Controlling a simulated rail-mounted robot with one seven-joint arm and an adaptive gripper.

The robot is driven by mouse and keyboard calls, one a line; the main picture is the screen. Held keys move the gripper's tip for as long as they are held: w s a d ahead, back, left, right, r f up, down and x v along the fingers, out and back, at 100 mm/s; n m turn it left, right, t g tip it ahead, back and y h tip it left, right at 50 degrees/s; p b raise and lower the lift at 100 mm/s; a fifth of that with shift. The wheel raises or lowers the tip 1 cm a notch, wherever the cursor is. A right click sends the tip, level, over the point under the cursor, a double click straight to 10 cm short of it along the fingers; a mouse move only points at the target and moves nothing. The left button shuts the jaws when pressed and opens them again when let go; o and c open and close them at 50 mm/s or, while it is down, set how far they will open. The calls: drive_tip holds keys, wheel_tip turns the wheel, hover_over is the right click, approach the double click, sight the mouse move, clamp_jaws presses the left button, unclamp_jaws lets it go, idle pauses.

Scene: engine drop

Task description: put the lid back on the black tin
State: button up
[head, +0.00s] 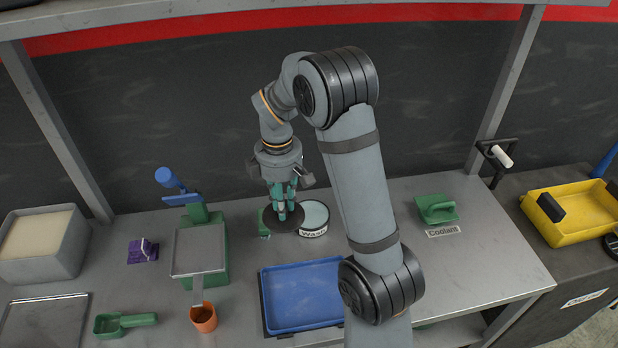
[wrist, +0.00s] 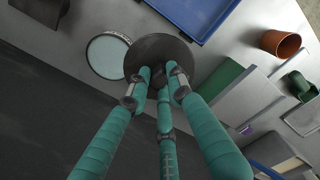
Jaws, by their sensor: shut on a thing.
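My gripper (head: 286,212) is above the back middle of the bench, pointing down, with its three teal fingers closed on the knob of a dark round lid (head: 289,224). The lid also shows in the wrist view (wrist: 158,62), roughly level at the fingertips (wrist: 161,84). The round tin (head: 314,214) stands open just to the right of the lid, with a pale inside and a "Wash" label at its front. In the wrist view the tin (wrist: 107,56) is beside the lid, whose edge slightly overlaps its rim in the picture. I cannot tell the height gap between them.
A blue tray (head: 302,297) lies in front of the tin. A green stand with a grey plate (head: 199,249) is to the left, with an orange cup (head: 204,317) before it. Bench between tin and block looks clear.

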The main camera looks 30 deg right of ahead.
drive_tip(key=w+d+f+n+p, duration=0.3)
drive_tip(key=w+d+n, duration=0.2)
drive_tip(key=d+n, duration=0.4)
drive_tip(key=shift+m, duration=0.3)
drive_tip(key=shift+w+d+f+b, duration=0.1)
drive_tip(key=shift+d+f+b, duration=0.2)
drive_tip(key=shift+f+b, duration=0.75)
drive_tip(key=shift+w+d+f+b, duration=0.1)
drive_tip(key=shift+d+f+b, duration=0.15)
drive_tip(key=shift+f+b, duration=0.75)
drive_tip(key=shift+d+f+b, duration=0.3)
drive_tip(key=shift+f+b, duration=0.3)
drive_tip(key=shift+f, duration=0.9)
drive_tip(key=shift+f, duration=0.15)
drive_tip(key=o, duration=1)
drive_tip(key=shift+o, duration=1)
drive_tip(key=shift+o, duration=1.4)
